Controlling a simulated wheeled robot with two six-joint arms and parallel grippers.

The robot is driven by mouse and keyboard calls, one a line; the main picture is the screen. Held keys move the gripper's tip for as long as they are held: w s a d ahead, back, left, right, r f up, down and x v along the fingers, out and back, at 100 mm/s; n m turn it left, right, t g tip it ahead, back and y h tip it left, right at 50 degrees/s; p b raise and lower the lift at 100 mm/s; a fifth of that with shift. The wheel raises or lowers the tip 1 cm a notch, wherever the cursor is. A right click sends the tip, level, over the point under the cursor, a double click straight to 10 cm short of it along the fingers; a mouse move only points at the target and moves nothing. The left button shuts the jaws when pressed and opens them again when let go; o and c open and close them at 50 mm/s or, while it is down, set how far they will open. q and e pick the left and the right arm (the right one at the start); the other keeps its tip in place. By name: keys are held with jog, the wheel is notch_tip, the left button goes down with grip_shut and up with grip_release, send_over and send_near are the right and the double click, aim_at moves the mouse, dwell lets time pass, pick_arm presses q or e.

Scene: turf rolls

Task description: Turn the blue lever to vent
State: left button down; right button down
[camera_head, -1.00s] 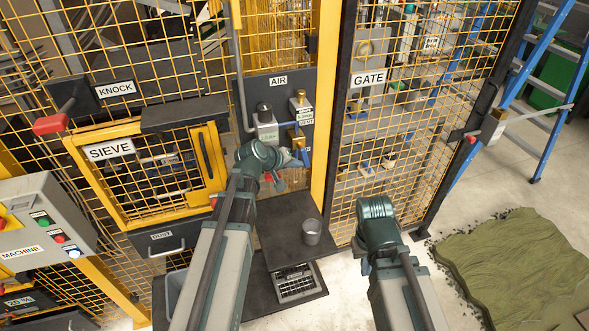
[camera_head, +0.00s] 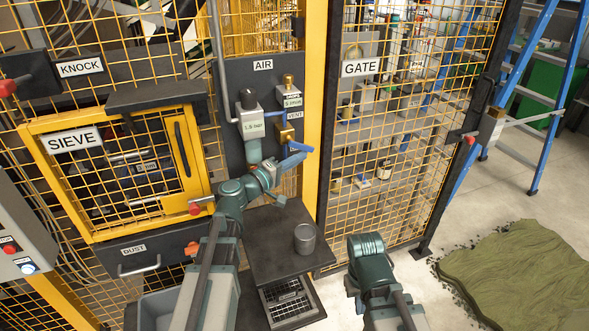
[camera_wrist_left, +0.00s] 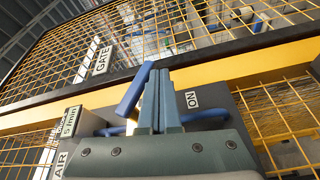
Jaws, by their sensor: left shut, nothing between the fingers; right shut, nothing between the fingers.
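The blue lever (camera_head: 300,146) sits below a brass valve on the dark AIR panel, under the VENT label (camera_head: 295,115). In the head view it points right and slightly down. My left gripper (camera_head: 291,161) is shut and empty, its blue fingertips right below the lever. In the left wrist view the lever (camera_wrist_left: 132,93) slants just left of my shut fingertips (camera_wrist_left: 159,82); whether they touch I cannot tell. An ON label (camera_wrist_left: 191,99) shows right of the fingers. My right gripper (camera_head: 353,291) is shut, low in front of the gate, away from the panel.
A grey regulator (camera_head: 250,124) stands left of the valve. A metal cup (camera_head: 305,238) stands on a dark shelf (camera_head: 262,250) below my left gripper. A yellow post (camera_head: 315,120) and the mesh gate (camera_head: 390,190) lie right. Turf (camera_head: 520,275) lies on the floor.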

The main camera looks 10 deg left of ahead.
pick_arm(q)
jog(key=shift+w+d+r, duration=0.25)
jog(key=shift+d+r, duration=0.1)
jog(key=shift+d, duration=0.1)
jog(key=v, duration=1.3)
jog(key=shift+s+a, duration=0.25)
jog(key=shift+s, duration=0.05)
jog(key=shift+f, duration=0.1)
